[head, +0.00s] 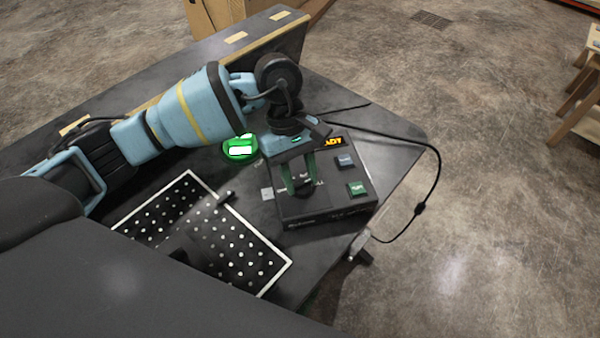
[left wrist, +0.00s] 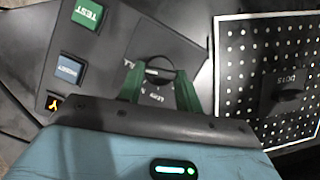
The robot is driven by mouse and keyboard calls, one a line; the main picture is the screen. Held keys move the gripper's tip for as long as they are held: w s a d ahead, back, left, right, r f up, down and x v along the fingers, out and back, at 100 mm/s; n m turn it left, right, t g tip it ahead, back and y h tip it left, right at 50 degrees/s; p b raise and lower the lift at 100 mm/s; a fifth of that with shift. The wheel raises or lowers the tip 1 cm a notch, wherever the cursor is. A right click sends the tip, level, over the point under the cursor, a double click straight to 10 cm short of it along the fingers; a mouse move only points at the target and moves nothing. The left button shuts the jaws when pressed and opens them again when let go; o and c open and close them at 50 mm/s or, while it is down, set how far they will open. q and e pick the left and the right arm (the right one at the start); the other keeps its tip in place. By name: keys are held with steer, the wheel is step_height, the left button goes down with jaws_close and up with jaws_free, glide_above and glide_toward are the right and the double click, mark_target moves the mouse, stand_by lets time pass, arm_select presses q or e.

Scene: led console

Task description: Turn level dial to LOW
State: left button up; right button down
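The level dial (left wrist: 160,66) is a dark round knob on the sloped face of a black console (head: 300,213). Partly readable markings stand around it on the panel. My left gripper (head: 301,185) is over the console with its green fingers pointing down at the dial. In the left wrist view the fingers (left wrist: 160,82) stand apart, one on each side of the dial; I cannot tell whether they touch it. The dial's pointer direction is not clear. My right gripper is not in view.
The console has a lit amber display (head: 333,142), a blue button (head: 345,161) and a green TEST button (head: 357,188). A glowing green lamp (head: 240,149) and a white-dotted black panel (head: 277,272) are beside it. A cable (head: 437,165) loops off the table's right edge.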

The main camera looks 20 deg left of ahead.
arm_select(q)
steer(key=c, duration=0.4)
